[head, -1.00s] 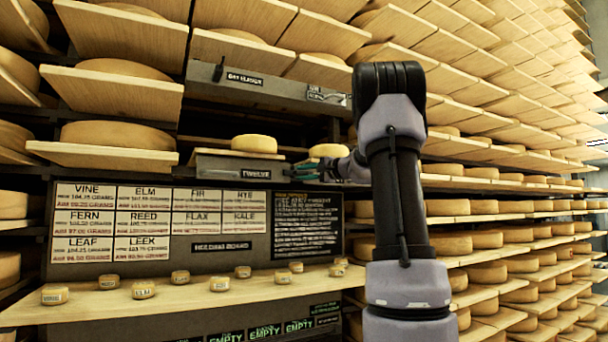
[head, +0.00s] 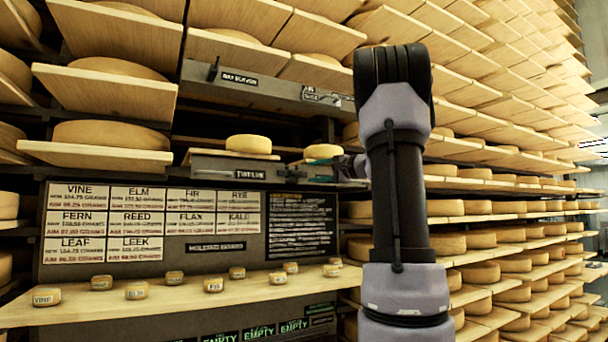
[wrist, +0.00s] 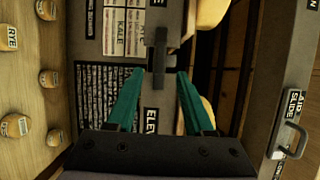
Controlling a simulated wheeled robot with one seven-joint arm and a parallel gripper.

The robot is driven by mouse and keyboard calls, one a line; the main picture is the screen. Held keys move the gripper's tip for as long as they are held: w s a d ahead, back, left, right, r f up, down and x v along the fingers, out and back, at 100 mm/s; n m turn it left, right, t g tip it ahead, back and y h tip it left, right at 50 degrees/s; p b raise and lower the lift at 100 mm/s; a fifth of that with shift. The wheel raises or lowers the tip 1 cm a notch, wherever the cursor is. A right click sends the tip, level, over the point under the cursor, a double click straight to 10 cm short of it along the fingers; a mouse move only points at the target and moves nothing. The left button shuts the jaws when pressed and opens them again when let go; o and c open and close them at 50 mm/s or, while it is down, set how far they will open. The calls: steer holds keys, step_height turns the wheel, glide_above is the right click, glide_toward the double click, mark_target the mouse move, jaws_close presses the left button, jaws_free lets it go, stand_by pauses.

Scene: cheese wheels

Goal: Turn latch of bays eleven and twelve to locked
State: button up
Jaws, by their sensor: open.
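The latch (head: 291,173) of bays eleven and twelve is a dark bar on the grey front, right of the TWELVE label (head: 251,173). It lies roughly level. In the wrist view, which is turned sideways, the latch (wrist: 160,58) shows ahead of and between the fingertips. My gripper (wrist: 156,74) has two teal fingers, spread apart with nothing held. In the head view my gripper (head: 322,178) is just right of the latch. The ELEVEN label (wrist: 151,122) is partly hidden by my gripper.
Two cheese wheels (head: 248,144) (head: 323,151) sit above the latch front. An upper grey panel (head: 265,88) carries another dark handle (head: 213,69) and a metal pull (wrist: 291,140). Below are a board of cards (head: 153,222) and a shelf (head: 180,300) with several small cheeses.

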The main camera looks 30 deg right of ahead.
steer(key=shift+v, duration=1.8)
steer(key=shift+a, duration=0.1)
steer(key=s+a+f+n+g, duration=0.25)
steer(key=s+a+f, duration=0.25)
steer(key=a, duration=0.4)
steer(key=s+a+f+n+g, duration=0.1)
steer(key=s+a+f+g, duration=0.35)
steer(key=a, duration=0.45)
steer(key=s+a+f+n+g+h, duration=0.1)
steer(key=s+a+f+n+h, duration=0.1)
steer(key=s+f, duration=0.5)
steer(key=s+a+f+n+g+h, duration=0.1)
steer(key=s+a+f+n+h, duration=0.2)
steer(key=s+f, duration=0.4)
steer(key=s, duration=0.3)
steer(key=shift+s, duration=0.2)
